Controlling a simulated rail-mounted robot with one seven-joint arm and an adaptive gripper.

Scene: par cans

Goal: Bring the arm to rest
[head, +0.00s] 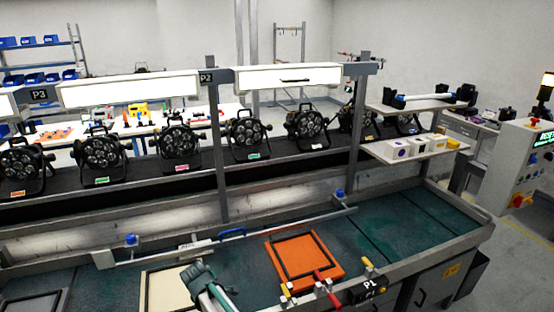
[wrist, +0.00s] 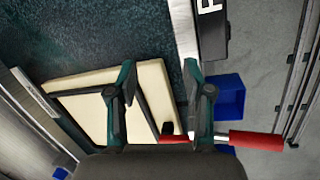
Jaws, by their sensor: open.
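My gripper (head: 203,278) is low at the front of the green bench, over the right part of a cream tray (head: 156,283). In the wrist view my gripper (wrist: 158,66) shows two green-grey fingers spread apart with nothing between them. The cream tray (wrist: 78,88) with its dark frame lies below, partly hidden by the left finger. I cannot tell the exact height above it. Several black par cans (head: 247,133) with coloured tags stand in a row on the dark belt behind the bench, apart from my gripper.
An orange tray (head: 325,262) lies right of my gripper. Red-handled and yellow-handled tools (head: 320,276) sit at the bench's front edge; a red handle (wrist: 255,139) and blue bin (wrist: 222,95) show in the wrist view. Posts (head: 217,160) rise behind. The bench's right end (head: 400,225) is clear.

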